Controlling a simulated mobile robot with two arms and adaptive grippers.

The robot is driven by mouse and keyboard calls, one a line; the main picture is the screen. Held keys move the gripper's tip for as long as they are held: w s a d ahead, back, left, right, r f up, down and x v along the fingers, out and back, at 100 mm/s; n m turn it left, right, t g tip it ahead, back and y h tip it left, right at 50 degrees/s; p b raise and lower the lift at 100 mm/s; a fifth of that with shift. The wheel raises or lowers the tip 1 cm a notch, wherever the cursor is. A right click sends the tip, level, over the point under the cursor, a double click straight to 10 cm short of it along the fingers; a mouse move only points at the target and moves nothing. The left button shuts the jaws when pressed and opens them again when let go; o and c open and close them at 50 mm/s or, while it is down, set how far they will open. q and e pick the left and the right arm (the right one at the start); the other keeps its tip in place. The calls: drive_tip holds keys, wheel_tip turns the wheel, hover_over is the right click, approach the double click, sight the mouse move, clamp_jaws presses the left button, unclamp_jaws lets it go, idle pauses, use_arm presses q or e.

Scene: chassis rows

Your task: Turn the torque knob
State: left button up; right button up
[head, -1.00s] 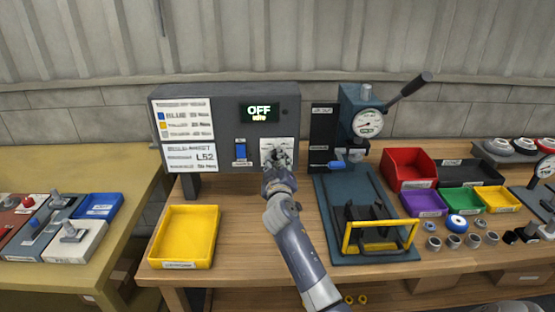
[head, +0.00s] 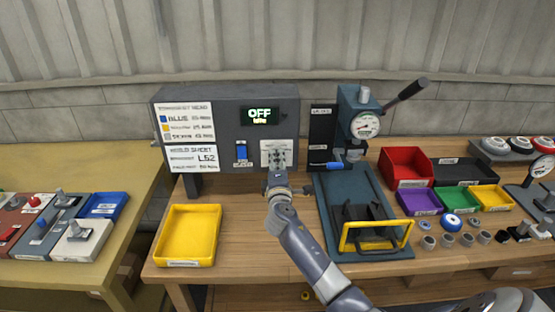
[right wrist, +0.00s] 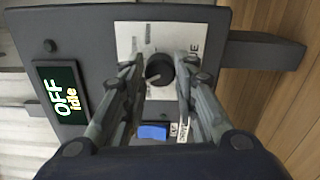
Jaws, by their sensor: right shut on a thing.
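The torque knob (right wrist: 159,69) is a dark round knob with a pale pointer line, on a white plate (right wrist: 130,38) marked with a scale. In the right wrist view my right gripper (right wrist: 161,67) has one finger on each side of it, shut on it. In the head view my right gripper (head: 276,167) is at the lower part of the white plate and the knob is hard to make out. The dark grey control box (head: 225,140) has a display (head: 260,115) reading OFF, idle. My left gripper is not in view.
A blue switch (head: 241,152) sits left of the knob plate. A press (head: 358,130) with a lever stands to the right. A yellow tray (head: 185,263) lies in front of the box. Colored bins (head: 407,165) and small parts are further right.

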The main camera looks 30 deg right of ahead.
drive_tip(key=n+p, duration=0.2)
drive_tip(key=n, duration=0.2)
drive_tip(key=shift+r+n, duration=0.1)
drive_tip(key=shift+n, duration=0.2)
drive_tip(key=shift+n+p, duration=1.25)
drive_tip(key=shift+n, duration=0.95)
drive_tip(key=o, duration=1.1)
drive_tip(key=shift+s+a, duration=0.1)
drive_tip(key=shift+s, duration=0.05)
drive_tip(key=v, duration=1.1)
drive_tip(key=shift+s+a, duration=0.1)
drive_tip(key=shift+s, duration=0.2)
